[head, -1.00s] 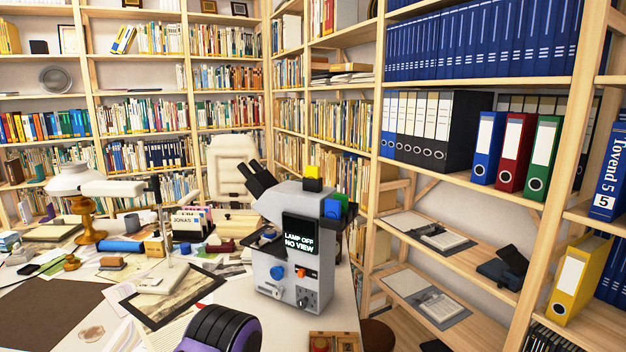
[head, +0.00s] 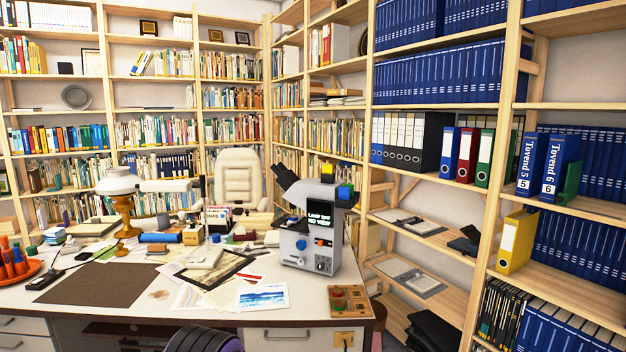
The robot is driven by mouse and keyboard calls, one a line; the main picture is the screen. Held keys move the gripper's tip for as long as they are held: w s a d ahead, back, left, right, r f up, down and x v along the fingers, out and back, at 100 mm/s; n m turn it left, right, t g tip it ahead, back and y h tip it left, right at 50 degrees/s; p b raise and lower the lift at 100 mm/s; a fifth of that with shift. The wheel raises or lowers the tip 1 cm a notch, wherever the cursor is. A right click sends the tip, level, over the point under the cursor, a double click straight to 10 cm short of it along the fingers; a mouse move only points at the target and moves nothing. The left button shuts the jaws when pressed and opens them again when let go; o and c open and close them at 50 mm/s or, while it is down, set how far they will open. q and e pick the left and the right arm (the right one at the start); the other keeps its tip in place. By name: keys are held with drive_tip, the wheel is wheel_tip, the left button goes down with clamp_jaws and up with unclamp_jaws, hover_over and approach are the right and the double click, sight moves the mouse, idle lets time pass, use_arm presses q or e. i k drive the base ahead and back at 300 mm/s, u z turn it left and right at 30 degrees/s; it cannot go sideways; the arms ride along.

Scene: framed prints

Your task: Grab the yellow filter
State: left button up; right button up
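The yellow filter (head: 328,171) appears as a small yellow block on top of the grey microscope (head: 308,232), which stands at the right end of the desk. A blue block (head: 345,191) and a green one sit just right of and below it on the microscope head. The microscope's screen (head: 320,214) reads "LAMP OFF NO VIEW". No gripper fingers show. A dark ribbed, purple-edged round part shows at the bottom edge, possibly mine.
A wooden tray (head: 362,312) with small coloured pieces lies at the desk's front right corner. A watercolour print (head: 262,297) and a brown mat (head: 98,284) lie left of it. A bookcase (head: 508,150) stands right of the desk, with floor between.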

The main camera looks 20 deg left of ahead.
sight(326, 168)
drive_tip(key=u, duration=0.75)
drive_tip(key=i, duration=1.2)
drive_tip(key=z, duration=0.25)
